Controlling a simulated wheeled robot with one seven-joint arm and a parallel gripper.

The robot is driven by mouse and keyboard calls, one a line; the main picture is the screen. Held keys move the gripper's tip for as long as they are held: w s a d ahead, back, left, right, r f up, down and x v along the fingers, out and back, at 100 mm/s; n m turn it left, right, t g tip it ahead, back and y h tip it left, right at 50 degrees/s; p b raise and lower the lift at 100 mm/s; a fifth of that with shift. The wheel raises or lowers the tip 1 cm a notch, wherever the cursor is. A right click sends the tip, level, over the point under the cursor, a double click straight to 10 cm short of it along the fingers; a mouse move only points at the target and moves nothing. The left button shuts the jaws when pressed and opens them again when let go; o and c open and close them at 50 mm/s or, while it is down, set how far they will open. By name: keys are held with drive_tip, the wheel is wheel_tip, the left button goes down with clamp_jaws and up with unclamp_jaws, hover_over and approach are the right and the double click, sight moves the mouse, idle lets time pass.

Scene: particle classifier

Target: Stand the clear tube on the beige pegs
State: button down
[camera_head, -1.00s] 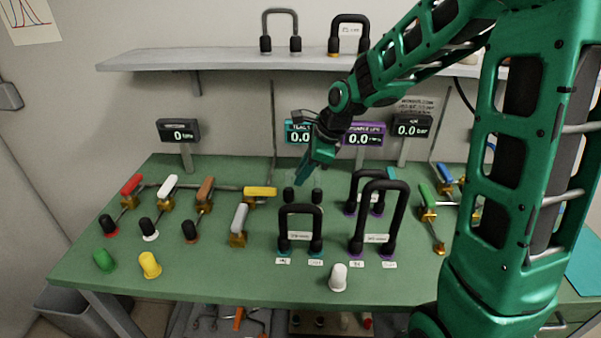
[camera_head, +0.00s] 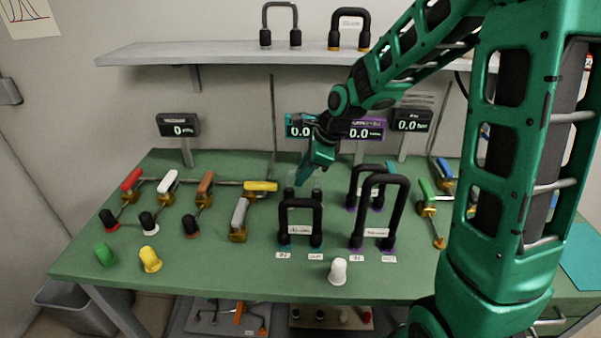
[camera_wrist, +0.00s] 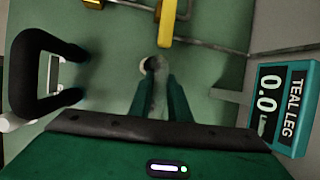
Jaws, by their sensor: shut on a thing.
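The clear tube is see-through and hard to make out. In the head view my gripper (camera_head: 304,181) points down just behind the teal-based black tube, shut on the clear tube. Two black ends (camera_head: 289,194) show there, partly hidden by that black tube. A pale beige ring (camera_wrist: 143,67), possibly a peg, shows beside the black end. I cannot tell whether the end sits on it.
The black teal-based tube (camera_head: 300,205) stands close in front; purple-based tubes (camera_head: 382,205) stand to the right. A yellow-handled valve (camera_head: 260,187) is on the left. Behind are the teal display (camera_head: 299,126) and purple display (camera_head: 366,131). A white plug (camera_head: 338,271) stands near the front edge.

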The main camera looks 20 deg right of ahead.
drive_tip(key=shift+f, duration=0.4)
drive_tip(key=c, duration=1.6)
unclamp_jaws()
drive_tip(key=shift+o, duration=0.2)
drive_tip(key=shift+r, duration=0.1)
drive_tip(key=v, duration=1)
drive_tip(key=shift+r, duration=0.25)
drive_tip(key=shift+d, duration=0.1)
